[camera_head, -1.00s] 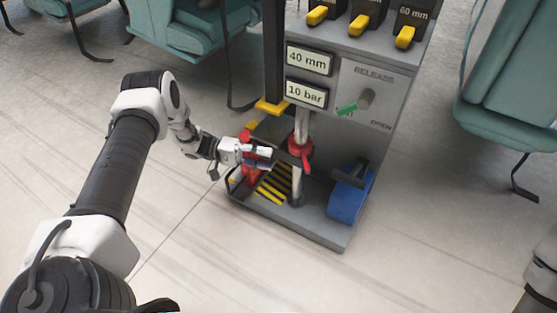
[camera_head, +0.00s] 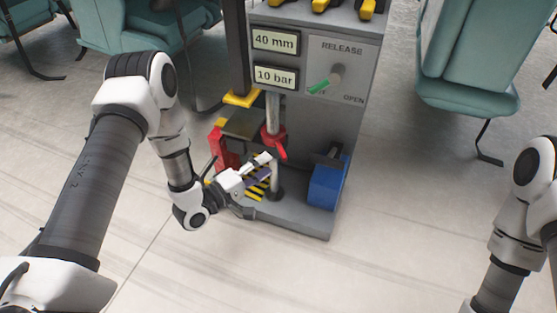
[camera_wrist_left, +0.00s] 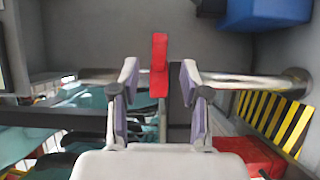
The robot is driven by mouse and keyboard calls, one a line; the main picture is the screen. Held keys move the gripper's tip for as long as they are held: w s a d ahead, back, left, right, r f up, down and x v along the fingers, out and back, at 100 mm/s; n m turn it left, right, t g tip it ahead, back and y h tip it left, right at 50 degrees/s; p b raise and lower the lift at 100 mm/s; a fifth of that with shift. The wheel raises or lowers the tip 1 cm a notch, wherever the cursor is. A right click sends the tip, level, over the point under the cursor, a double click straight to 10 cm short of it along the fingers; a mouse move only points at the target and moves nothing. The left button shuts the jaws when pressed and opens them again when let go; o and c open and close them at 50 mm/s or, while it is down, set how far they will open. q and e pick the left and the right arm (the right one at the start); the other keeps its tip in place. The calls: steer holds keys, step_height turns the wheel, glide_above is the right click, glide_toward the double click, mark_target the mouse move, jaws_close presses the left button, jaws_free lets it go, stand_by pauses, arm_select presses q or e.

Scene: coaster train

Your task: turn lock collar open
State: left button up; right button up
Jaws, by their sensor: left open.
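The red lock collar (camera_head: 272,137) sits around an upright silver rod on the grey machine, with a short red lever pointing down to the right. In the left wrist view the red part (camera_wrist_left: 158,65) shows as a bar in the gap between my fingertips, with space on both sides. My left gripper (camera_head: 262,168) is open just below and in front of the collar in the head view; its fingers also show in the left wrist view (camera_wrist_left: 159,80). I cannot tell how deep the bar sits between them. My right gripper is out of view.
The machine carries a dial with a green pointer (camera_head: 318,88) beside RELEASE and OPEN, and two displays reading 40 mm (camera_head: 274,40) and 10 bar (camera_head: 275,77). A blue block (camera_head: 325,187) stands right of the rod, a red post (camera_head: 217,147) left. Teal seats (camera_head: 460,60) stand around; nearby floor is clear.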

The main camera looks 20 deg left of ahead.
mark_target(280, 155)
arm_select(q)
steer(key=b+x, duration=0.3)
steer(key=x, duration=0.4)
jaws_close()
